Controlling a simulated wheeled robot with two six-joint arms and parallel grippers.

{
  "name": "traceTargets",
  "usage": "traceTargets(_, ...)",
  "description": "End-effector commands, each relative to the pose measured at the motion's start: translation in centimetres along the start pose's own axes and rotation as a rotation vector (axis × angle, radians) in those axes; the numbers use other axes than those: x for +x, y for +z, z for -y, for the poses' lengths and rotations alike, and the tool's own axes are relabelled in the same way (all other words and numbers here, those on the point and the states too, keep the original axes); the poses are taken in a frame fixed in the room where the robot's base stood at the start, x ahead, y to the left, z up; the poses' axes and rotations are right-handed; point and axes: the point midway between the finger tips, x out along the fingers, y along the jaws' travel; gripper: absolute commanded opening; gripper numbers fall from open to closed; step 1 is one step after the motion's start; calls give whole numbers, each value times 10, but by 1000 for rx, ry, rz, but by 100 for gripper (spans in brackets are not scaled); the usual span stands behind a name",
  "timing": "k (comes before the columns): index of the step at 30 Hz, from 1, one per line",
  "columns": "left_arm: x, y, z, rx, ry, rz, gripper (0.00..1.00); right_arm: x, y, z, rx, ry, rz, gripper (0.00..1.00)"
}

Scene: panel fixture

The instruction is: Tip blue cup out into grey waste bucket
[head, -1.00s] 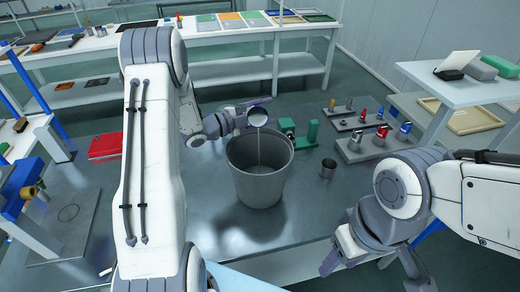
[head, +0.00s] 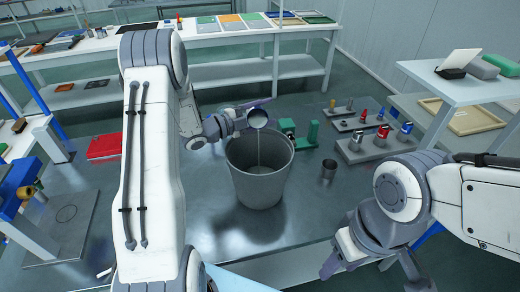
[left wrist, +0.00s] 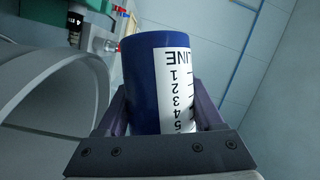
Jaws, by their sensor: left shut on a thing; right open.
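The blue cup (left wrist: 142,85) fills the middle of the left wrist view, with a white label whose numbers read upside down. My left gripper (head: 246,117) is shut on its sides. In the head view the cup (head: 258,119) is tilted over the far rim of the grey waste bucket (head: 258,185), its mouth towards me. A thin pale stream runs from its lip into the bucket. The bucket stands upright on the grey table; its wall also shows at the left of the left wrist view (left wrist: 45,95). My right gripper (head: 343,258) is open and empty at the front edge.
A green fixture (head: 312,133) stands just behind the bucket. A red case (head: 104,146) lies at the left. The table right in front of the bucket is clear.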

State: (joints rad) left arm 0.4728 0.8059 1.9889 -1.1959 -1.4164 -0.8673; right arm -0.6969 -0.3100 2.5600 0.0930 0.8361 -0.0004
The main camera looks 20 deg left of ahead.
Motion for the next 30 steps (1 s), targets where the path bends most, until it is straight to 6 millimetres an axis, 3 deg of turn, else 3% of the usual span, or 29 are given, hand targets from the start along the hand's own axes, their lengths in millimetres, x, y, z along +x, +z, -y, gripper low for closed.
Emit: traceTargets(30,-2,-4,-1,70,-30,-10,5,15,1,-1,0,0,0,50)
